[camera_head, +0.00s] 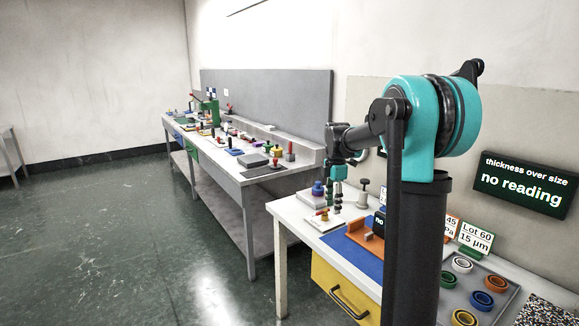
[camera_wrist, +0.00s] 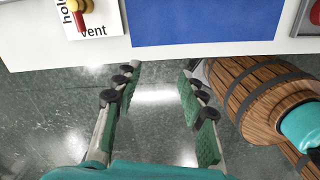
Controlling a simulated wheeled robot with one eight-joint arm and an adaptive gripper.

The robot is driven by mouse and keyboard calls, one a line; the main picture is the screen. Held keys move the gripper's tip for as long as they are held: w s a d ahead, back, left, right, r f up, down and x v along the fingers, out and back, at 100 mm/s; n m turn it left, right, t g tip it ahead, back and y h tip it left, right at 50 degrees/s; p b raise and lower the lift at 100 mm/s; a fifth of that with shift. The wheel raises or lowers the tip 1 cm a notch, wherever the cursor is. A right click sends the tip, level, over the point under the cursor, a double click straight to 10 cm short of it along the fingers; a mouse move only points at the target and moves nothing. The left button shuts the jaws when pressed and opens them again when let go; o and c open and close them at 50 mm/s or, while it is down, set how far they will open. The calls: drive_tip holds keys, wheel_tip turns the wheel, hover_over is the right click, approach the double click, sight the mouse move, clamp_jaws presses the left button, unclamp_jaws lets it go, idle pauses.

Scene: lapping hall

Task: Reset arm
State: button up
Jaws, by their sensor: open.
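My arm rises at the right of the head view and reaches left over the near table (camera_head: 297,208). My gripper (camera_head: 335,212) hangs fingers down above the left part of this table. In the wrist view my gripper (camera_wrist: 160,80) has its two green-padded fingers spread wide apart. Nothing is between them, only green floor below the table edge.
The near table bears a blue mat (camera_wrist: 200,20), a white vent plate (camera_wrist: 104,18) with a red and yellow valve (camera_wrist: 78,10), and a grey tray (camera_head: 449,300) of coloured rings. A long bench (camera_head: 228,172) stands behind. Open floor (camera_head: 110,240) lies left.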

drive_tip(key=s+d+f+m+t, duration=0.1)
drive_tip(key=s+f+m, duration=0.4)
drive_tip(key=s, duration=0.5)
drive_tip(key=s+d+f+m+t, duration=0.1)
drive_tip(key=s+f+m, duration=0.4)
drive_tip(key=s+m, duration=0.4)
drive_tip(key=s+d+f+m+t, duration=0.1)
drive_tip(key=s+f+m+t, duration=0.1)
drive_tip(key=s+f+m, duration=0.4)
drive_tip(key=s+m, duration=0.1)
drive_tip(key=s, duration=0.4)
drive_tip(key=shift+d, duration=0.4)
